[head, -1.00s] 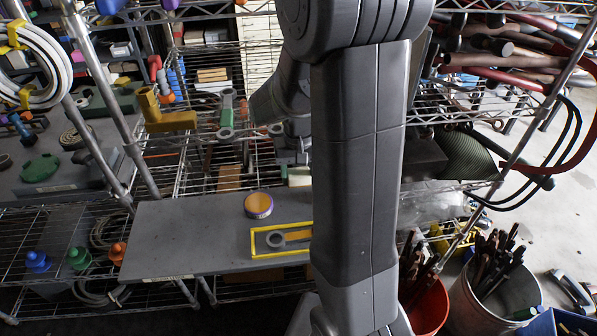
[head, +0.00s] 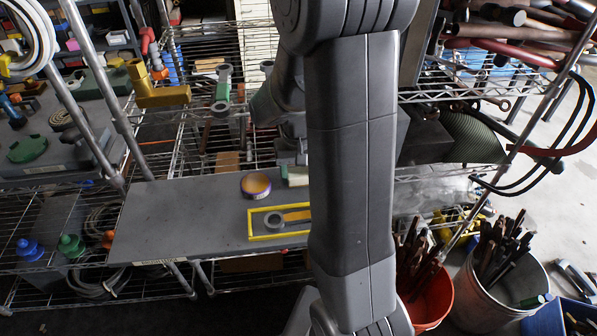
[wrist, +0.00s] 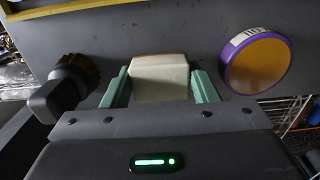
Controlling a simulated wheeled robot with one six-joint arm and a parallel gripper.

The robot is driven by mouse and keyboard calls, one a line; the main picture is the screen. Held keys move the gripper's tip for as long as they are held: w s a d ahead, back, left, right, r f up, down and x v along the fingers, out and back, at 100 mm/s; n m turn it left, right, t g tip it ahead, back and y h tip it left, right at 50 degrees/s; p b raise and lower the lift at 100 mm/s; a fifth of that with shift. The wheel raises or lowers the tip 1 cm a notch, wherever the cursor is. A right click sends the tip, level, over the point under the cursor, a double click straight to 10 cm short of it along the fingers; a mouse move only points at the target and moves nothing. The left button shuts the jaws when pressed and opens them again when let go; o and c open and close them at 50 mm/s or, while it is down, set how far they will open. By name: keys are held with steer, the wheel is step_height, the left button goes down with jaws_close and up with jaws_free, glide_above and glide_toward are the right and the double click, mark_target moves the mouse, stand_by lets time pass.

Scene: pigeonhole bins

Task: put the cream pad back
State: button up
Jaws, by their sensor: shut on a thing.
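The cream pad (wrist: 160,78) is a pale block held between the green fingers of my gripper (wrist: 162,84) in the wrist view. My gripper is shut on it. The pad sits over the grey board (wrist: 215,22); I cannot tell whether it touches. In the head view the pad (head: 297,177) shows only in part, beside my arm, which hides most of my gripper. It is just right of and slightly behind the purple and orange roll (head: 256,185) on the grey board (head: 165,215).
The roll (wrist: 256,62) is close to the right finger in the wrist view. A dark knobbed object (wrist: 75,78) is close on the left. A yellow frame (head: 250,225) around a ring-headed tool lies at the board's front. The board's left part is clear.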

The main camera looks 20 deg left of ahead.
steer(key=shift+f+b, duration=0.35)
steer(key=shift+f, duration=0.05)
stand_by(0.4)
steer(key=o, duration=0.9)
steer(key=o, duration=0.5)
steer(key=shift+o, duration=0.2)
steer(key=shift+r, duration=0.1)
steer(key=shift+r+p, duration=3.2)
steer(key=shift+r, duration=0.8)
steer(key=shift+f, duration=0.2)
